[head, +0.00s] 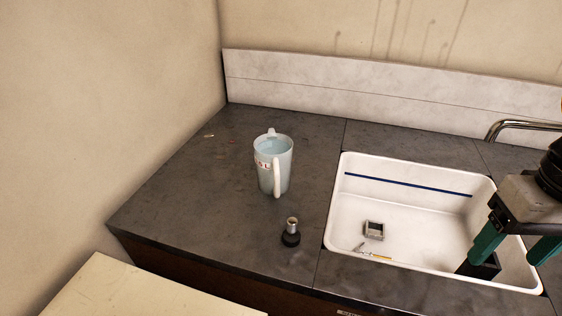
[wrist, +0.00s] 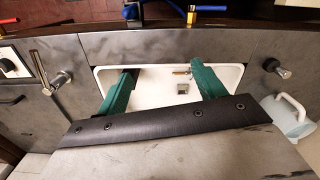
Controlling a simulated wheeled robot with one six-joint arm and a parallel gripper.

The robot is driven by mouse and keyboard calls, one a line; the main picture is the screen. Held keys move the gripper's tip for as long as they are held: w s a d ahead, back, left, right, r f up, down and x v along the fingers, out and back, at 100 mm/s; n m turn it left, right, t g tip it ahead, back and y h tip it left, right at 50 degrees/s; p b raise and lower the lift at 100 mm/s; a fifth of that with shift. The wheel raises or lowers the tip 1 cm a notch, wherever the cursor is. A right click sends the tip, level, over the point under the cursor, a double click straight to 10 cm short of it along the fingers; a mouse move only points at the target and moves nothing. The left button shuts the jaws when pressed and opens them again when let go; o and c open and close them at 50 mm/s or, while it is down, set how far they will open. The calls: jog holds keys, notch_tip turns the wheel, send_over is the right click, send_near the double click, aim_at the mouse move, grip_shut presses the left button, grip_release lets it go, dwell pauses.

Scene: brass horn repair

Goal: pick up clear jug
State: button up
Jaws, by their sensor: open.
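The clear jug (head: 265,172), pale bluish and see-through with a white handle facing the front, stands upright on the dark counter left of the sink. Its handle and part of its body show at the right edge of the wrist view (wrist: 294,120), cut off by the frame. My gripper (head: 507,260) has green fingers spread apart, with nothing visible between them. It is over the right part of the sink, well to the right of the jug. In the wrist view my gripper (wrist: 163,72) points toward the sink.
The white sink (head: 345,208) holds a small grey square part (head: 374,230) and a thin yellow-tipped tool (head: 374,255). A metal piece with a black base (head: 291,233) stands in front of the jug. The faucet (head: 520,124) is behind my arm. Counter left of the jug is mostly clear.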

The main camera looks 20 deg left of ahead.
jog(key=w+a+m+g, duration=0.1)
jog(key=w+a, duration=0.7)
jog(key=a, duration=0.4)
jog(key=m+y, duration=0.1)
jog(key=m, duration=1.2)
send_over(277, 165)
jog(key=shift+s+d+t, duration=0.2)
jog(key=shift+d+t, duration=0.1)
jog(key=shift+m+y, duration=0.3)
jog(key=shift+m, duration=0.2)
jog(key=shift+f+m, duration=0.1)
jog(key=shift+m, duration=0.2)
jog(key=shift+a+f, duration=0.1)
jog(key=shift+f, duration=0.15)
jog(key=f, duration=0.7)
jog(key=shift+w+a+f, duration=0.15)
jog(key=shift+a, duration=0.05)
